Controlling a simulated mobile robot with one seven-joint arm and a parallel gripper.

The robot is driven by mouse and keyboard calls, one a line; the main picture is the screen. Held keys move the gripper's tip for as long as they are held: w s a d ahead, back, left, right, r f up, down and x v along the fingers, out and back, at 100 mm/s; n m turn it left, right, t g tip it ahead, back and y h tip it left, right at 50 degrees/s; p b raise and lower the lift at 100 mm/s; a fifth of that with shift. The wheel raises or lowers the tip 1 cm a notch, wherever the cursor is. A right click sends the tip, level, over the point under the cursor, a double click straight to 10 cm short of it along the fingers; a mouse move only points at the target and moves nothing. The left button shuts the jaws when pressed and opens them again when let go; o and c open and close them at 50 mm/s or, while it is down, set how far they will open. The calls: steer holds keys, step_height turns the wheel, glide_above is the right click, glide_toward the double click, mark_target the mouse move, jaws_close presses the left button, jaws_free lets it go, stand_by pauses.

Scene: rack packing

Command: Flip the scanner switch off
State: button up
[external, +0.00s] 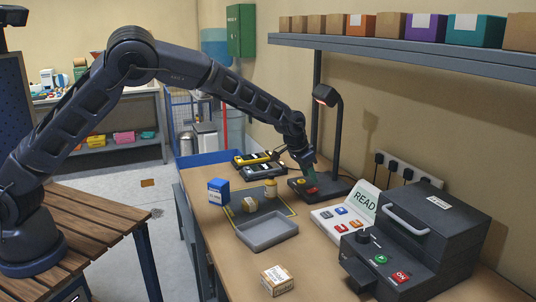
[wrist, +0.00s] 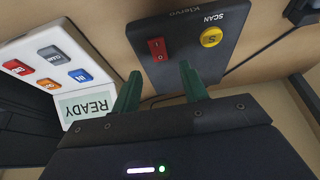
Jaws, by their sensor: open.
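The scanner (external: 318,187) is a dark stand with a tall lamp-like arm (external: 331,130) on the bench against the wall. Its base (wrist: 186,67), labelled SCAN, shows in the wrist view with a red rocker switch (wrist: 157,49) and a yellow round button (wrist: 211,37). My gripper (external: 309,174) is just above the scanner base in the external view. In the wrist view its two green fingers (wrist: 160,88) are apart with nothing between them, close to the near edge of the base. The red switch lies beyond the fingertips. I cannot tell whether the switch is on or off.
A white panel (wrist: 52,62) with coloured buttons and a READY sign (wrist: 86,106) stands beside the scanner. A black machine (external: 420,240) is at the near right. A grey tray (external: 268,234), a blue box (external: 218,191) and a small carton (external: 277,280) are on the bench.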

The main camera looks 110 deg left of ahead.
mark_target(315, 188)
steer(key=shift+x, duration=2.4)
steer(key=shift+c, duration=0.4)
jaws_close()
steer(key=shift+w+a+g+h, duration=0.1)
steer(key=shift+w+g+h, duration=0.05)
steer(key=shift+g+h, duration=0.35)
steer(key=shift+w+a+g+h, duration=0.15)
steer(key=shift+w+g+h, duration=0.05)
steer(key=shift+g+h, duration=0.3)
steer(key=shift+o, duration=0.4)
jaws_free()
